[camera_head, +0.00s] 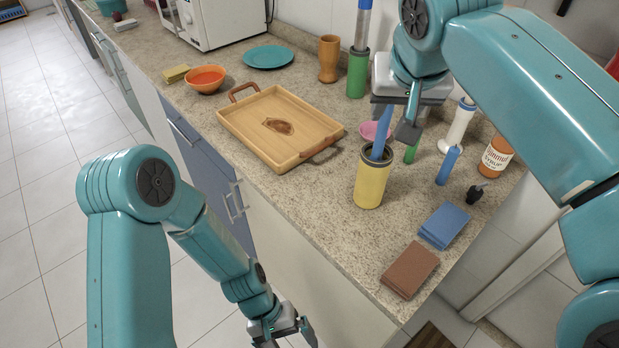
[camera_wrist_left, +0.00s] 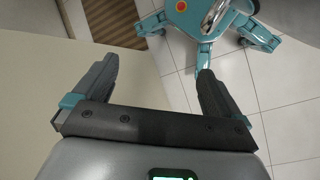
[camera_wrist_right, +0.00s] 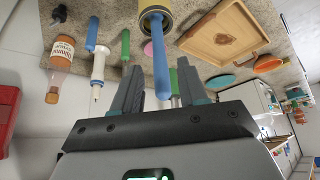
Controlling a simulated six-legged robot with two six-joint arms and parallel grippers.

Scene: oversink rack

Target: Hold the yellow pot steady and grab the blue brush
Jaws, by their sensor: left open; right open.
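The yellow pot (camera_head: 371,182) stands upright near the counter's front edge. It shows at the top of the right wrist view (camera_wrist_right: 152,8). The blue brush (camera_head: 381,136) stands in the pot, handle up, its lower part hidden inside. My right gripper (camera_head: 393,128) is open just above the pot. In the right wrist view the brush handle (camera_wrist_right: 161,60) points up between the two open fingers, and I see no clear contact. My left gripper (camera_head: 292,338) is low in front of the counter, away from the pot. In the left wrist view it is open and empty (camera_wrist_left: 152,82).
A wooden tray (camera_head: 240,117) lies left of the pot. Bottles, including an orange one (camera_head: 496,156), stand behind. Bare counter (camera_head: 318,218) lies in front of the tray.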

